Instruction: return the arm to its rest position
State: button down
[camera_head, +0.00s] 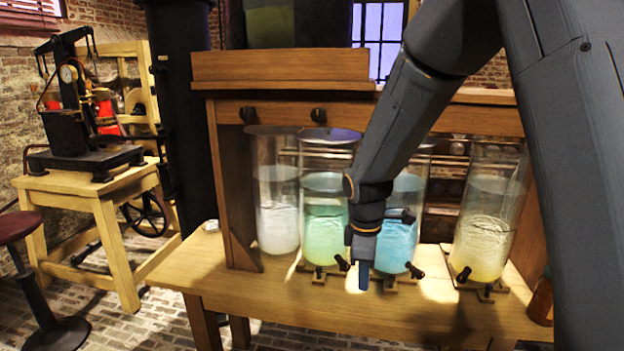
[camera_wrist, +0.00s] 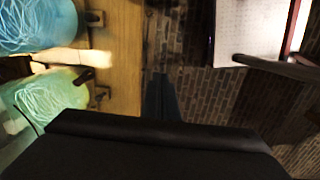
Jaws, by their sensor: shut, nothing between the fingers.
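My arm reaches down from the upper right in the head view, in front of the wooden bench (camera_head: 240,296). My gripper (camera_head: 363,282) points downward before the jars, between the green jar (camera_head: 323,222) and the blue jar (camera_head: 397,238). Its fingers are together and nothing shows between them. In the wrist view my gripper (camera_wrist: 160,88) appears as a dark narrow shape over the bench edge and brick floor. The wrist view also shows the blue jar (camera_wrist: 38,24) and green jar (camera_wrist: 42,100) at left. Whether the gripper touches anything is unclear.
A clear-white jar (camera_head: 277,205) and a yellow jar (camera_head: 487,225) stand on the bench, with small black taps in front of several jars. A wooden stand with a black machine (camera_head: 85,130) and a red stool (camera_head: 18,226) are at left. Brick floor (camera_head: 150,325) is open in front.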

jog(key=s+d+m, duration=0.3)
jog(key=s+m, duration=0.4)
jog(key=s, duration=0.2)
jog(key=s+d+r+m, duration=0.1)
jog(key=s+d+m, duration=0.3)
jog(key=s+m, duration=0.4)
jog(key=shift+s+d+g+y, duration=0.2)
jog(key=shift+s+g+y, duration=0.1)
jog(key=shift+s, duration=0.65)
